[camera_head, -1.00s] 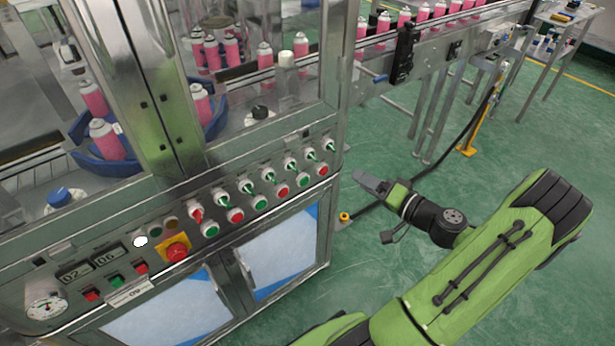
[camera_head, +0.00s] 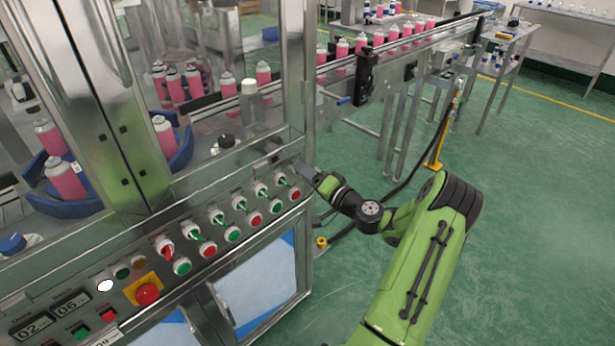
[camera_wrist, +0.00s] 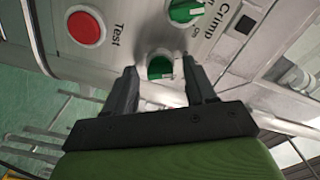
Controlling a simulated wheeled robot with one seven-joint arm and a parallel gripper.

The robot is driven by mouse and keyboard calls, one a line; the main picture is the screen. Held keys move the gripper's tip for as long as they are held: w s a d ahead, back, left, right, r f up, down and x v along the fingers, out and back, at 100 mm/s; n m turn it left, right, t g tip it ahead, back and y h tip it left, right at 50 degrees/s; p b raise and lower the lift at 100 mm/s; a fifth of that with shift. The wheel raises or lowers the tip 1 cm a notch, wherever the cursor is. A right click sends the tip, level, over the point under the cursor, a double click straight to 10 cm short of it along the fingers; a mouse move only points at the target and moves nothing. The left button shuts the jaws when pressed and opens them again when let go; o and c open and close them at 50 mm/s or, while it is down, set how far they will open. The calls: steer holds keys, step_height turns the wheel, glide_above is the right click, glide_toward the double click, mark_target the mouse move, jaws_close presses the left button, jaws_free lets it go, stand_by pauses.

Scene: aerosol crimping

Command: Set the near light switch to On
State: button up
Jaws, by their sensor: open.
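The machine's control panel (camera_head: 215,247) carries a row of rotary switches with green handles and one with a red handle (camera_head: 166,248). The end green switch (camera_head: 281,179) is at the right of the row. My gripper (camera_head: 306,173) is beside that end of the panel. In the wrist view my gripper (camera_wrist: 161,74) is open, with a green switch (camera_wrist: 160,67) between its fingers, partly hidden. Its handle direction and label are not clear. Another green switch (camera_wrist: 185,10) beside it is labelled Crimp. No "near light" label is readable.
A red button (camera_wrist: 86,28) labelled Test is close to the left finger. A red emergency stop (camera_head: 147,294) is lower left on the panel. A conveyor (camera_head: 390,52) with pink cans runs behind my arm.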

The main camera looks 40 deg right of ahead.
steer(key=shift+c, duration=0.4)
jaws_close()
steer(key=shift+m, duration=0.3)
steer(key=m+p, duration=0.7)
steer(key=m, duration=0.4)
steer(key=shift+f+m, duration=0.1)
steer(key=shift+m, duration=0.2)
stand_by(0.3)
steer(key=shift+o, duration=0.4)
jaws_free()
